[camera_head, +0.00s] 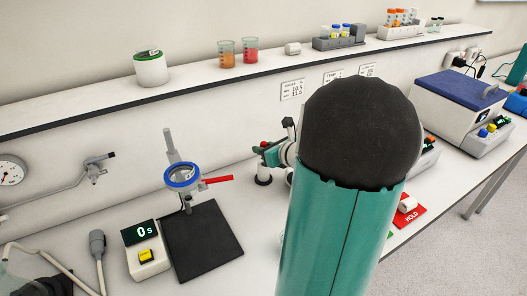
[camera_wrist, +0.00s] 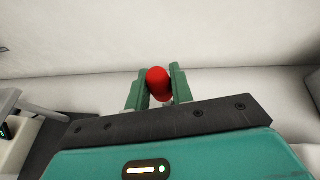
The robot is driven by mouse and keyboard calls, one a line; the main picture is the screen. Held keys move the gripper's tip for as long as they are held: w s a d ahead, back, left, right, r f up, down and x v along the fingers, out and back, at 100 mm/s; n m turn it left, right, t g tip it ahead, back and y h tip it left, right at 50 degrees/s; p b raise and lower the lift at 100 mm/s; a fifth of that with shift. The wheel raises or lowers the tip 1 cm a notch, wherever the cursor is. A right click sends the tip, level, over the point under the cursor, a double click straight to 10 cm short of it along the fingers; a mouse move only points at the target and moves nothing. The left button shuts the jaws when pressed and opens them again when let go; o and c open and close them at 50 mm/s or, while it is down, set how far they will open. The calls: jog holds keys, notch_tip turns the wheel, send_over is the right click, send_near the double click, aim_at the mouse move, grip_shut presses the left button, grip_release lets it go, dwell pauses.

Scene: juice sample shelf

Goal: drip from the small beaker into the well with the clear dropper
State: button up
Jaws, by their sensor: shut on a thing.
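In the wrist view my gripper (camera_wrist: 158,88) is shut on a rounded red bulb (camera_wrist: 158,80), which sits between the two green fingers. It looks like a dropper's bulb, but the tube below is hidden, so I cannot tell if it is clear. In the head view my gripper (camera_head: 268,154) is partly hidden by my arm, above the bench. Two beakers stand on the shelf, one with orange liquid (camera_head: 226,56) and one with red liquid (camera_head: 250,54). I cannot tell which is the small one. I cannot make out the well.
A stand with a blue ring (camera_head: 182,176) and red handle rises from a black base (camera_head: 205,248), left of my gripper. A timer (camera_head: 146,252) reads 0 s. A white tub (camera_head: 151,68) and vial racks (camera_head: 340,42) stand on the shelf. A blue-lidded box (camera_head: 459,95) is at right.

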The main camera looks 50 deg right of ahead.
notch_tip(320, 180, up, 16)
dwell(0.7)
jog(key=shift+a+f, duration=0.1)
